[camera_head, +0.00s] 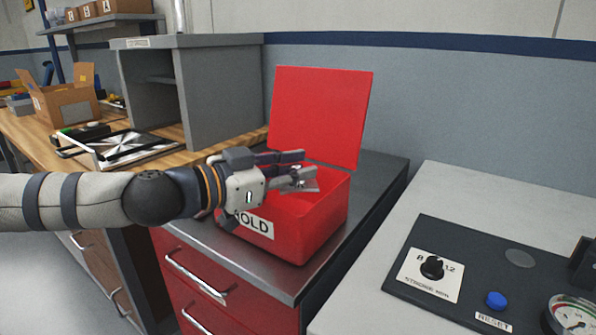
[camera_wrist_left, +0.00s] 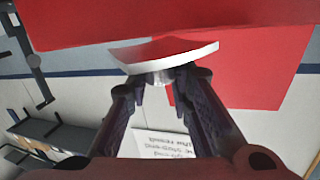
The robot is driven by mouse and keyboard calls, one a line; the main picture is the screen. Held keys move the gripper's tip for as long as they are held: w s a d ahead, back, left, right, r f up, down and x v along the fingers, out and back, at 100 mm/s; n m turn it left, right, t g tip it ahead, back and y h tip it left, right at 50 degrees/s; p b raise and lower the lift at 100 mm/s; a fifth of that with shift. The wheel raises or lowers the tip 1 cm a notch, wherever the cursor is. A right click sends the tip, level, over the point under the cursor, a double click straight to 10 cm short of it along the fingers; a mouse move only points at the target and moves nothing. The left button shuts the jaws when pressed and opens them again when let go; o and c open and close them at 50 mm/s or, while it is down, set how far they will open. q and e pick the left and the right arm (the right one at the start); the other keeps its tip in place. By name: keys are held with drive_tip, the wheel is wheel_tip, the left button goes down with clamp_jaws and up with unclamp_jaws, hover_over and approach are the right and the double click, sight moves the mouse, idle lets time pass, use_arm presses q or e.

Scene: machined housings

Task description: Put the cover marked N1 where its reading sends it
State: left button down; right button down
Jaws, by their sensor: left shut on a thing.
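My left gripper (camera_head: 298,169) reaches in from the left over the open red box labelled HOLD (camera_head: 322,222). It is shut on a small silvery cover (camera_head: 306,187), which it holds at the level of the box's opening. In the left wrist view the fingers (camera_wrist_left: 160,82) grip a short stub on the cover (camera_wrist_left: 165,52), whose curved pale edge shows against red surfaces of the box. No N1 mark can be read on it. The box's lid (camera_head: 318,112) stands raised at the back. The box's inside is mostly hidden. My right gripper is not in view.
The box stands on a dark-topped red drawer cabinet (camera_head: 225,283). To the right is a panel with a dial (camera_head: 432,267), a blue RESET button (camera_head: 496,299) and a gauge (camera_head: 577,318). A grey open-fronted cabinet (camera_head: 222,95) and a cardboard box (camera_head: 66,104) stand behind left.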

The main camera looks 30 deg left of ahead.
use_arm(q)
drive_tip(key=shift+f, duration=0.55)
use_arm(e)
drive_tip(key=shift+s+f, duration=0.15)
use_arm(q)
drive_tip(key=c, duration=1.4)
unclamp_jaws()
wheel_tip(320, 180, up, 2)
drive_tip(key=shift+r, duration=0.1)
drive_tip(key=p+v, duration=0.1)
drive_tip(key=v, duration=0.3)
drive_tip(key=p+v, duration=0.1)
drive_tip(key=v, duration=0.3)
drive_tip(key=f+p+v, duration=0.1)
drive_tip(key=p+v, duration=0.1)
drive_tip(key=v, duration=0.2)
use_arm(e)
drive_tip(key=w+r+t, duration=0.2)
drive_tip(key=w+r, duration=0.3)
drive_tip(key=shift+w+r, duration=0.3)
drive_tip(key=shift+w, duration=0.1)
